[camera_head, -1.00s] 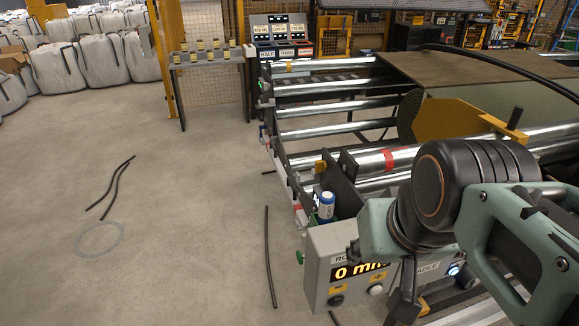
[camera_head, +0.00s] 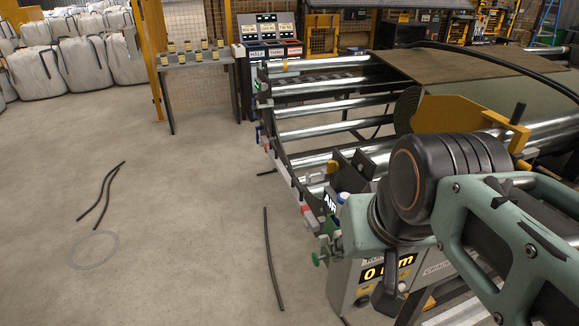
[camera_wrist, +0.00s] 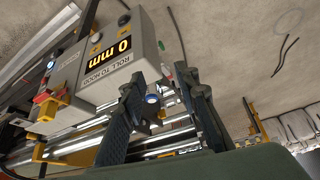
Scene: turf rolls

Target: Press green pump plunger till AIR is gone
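A green knob (camera_head: 319,258), which looks like the pump plunger, sticks out left of the grey control box (camera_head: 350,290). A small green part also shows beside the box in the wrist view (camera_wrist: 161,46). A dark label reading AIR (camera_head: 330,203) stands by a blue-capped white part (camera_head: 342,197), partly hidden by my arm. In the wrist view my gripper (camera_wrist: 158,82) is open, its two dark fingers well apart. A round blue-topped part (camera_wrist: 152,98) shows between them; I cannot tell whether they touch it. The head view mostly hides the gripper behind my arm.
The box's display (camera_head: 386,268) reads 0 mm. A frame of metal rollers (camera_head: 320,130) and a yellow bracket (camera_head: 460,115) stand behind my arm. Black strips (camera_head: 270,260) lie on the floor at left, which is otherwise largely clear.

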